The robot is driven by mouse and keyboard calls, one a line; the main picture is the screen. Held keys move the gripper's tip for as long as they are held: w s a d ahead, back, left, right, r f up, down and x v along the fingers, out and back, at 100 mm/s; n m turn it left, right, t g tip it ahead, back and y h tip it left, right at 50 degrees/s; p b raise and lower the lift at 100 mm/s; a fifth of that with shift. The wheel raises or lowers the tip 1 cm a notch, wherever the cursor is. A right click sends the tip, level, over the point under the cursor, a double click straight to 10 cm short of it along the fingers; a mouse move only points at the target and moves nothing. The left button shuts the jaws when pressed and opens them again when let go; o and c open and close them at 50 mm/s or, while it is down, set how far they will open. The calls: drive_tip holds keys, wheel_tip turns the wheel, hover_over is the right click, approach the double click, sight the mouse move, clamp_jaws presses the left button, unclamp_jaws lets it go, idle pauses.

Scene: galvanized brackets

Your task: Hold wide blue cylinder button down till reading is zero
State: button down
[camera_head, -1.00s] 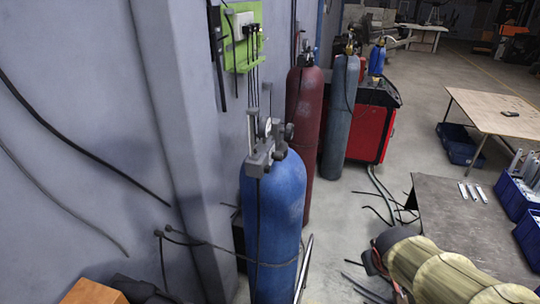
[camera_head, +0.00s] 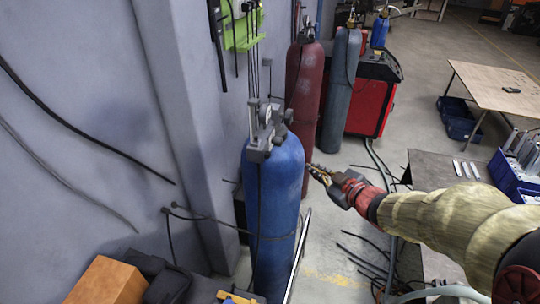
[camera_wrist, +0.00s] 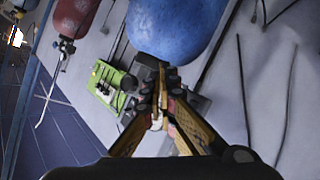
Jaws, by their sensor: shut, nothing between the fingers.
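The wide blue cylinder (camera_head: 272,205) stands upright by the wall. Its grey valve block (camera_head: 260,150) and a round gauge (camera_head: 265,113) sit on top. The gauge reading is too small to make out, and I cannot pick out the button. My gripper (camera_head: 311,169) is shut and empty, just right of the cylinder's upper part, pointing left. In the wrist view the blue cylinder (camera_wrist: 172,28) fills the top middle. There my shut fingers (camera_wrist: 158,82) overlap the grey valve parts and partly hide them. I cannot tell whether they touch.
A dark red cylinder (camera_head: 303,85) and a grey one (camera_head: 340,88) stand behind. A green wall panel (camera_head: 243,30) hangs above. A red cabinet (camera_head: 372,105) is at the back. Hoses (camera_head: 375,255) lie on the floor. An orange box (camera_head: 108,281) is at lower left.

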sight(268, 155)
drive_tip(key=shift+a+r+y, duration=0.3)
drive_tip(key=shift+a+r, duration=0.15)
drive_tip(key=shift+r, duration=0.05)
drive_tip(key=w+a+b, duration=0.3)
drive_tip(key=a+b, duration=0.1)
drive_tip(key=a, duration=0.4)
drive_tip(key=shift+w, duration=0.2)
drive_tip(key=shift+a, duration=0.1)
idle(1.3)
drive_tip(key=shift+w+a, duration=0.15)
drive_tip(key=shift+a, duration=0.2)
drive_tip(key=shift+w+a+b, duration=0.15)
drive_tip(key=shift+a+b, duration=0.25)
drive_tip(key=shift+a, duration=0.1)
idle(1.8)
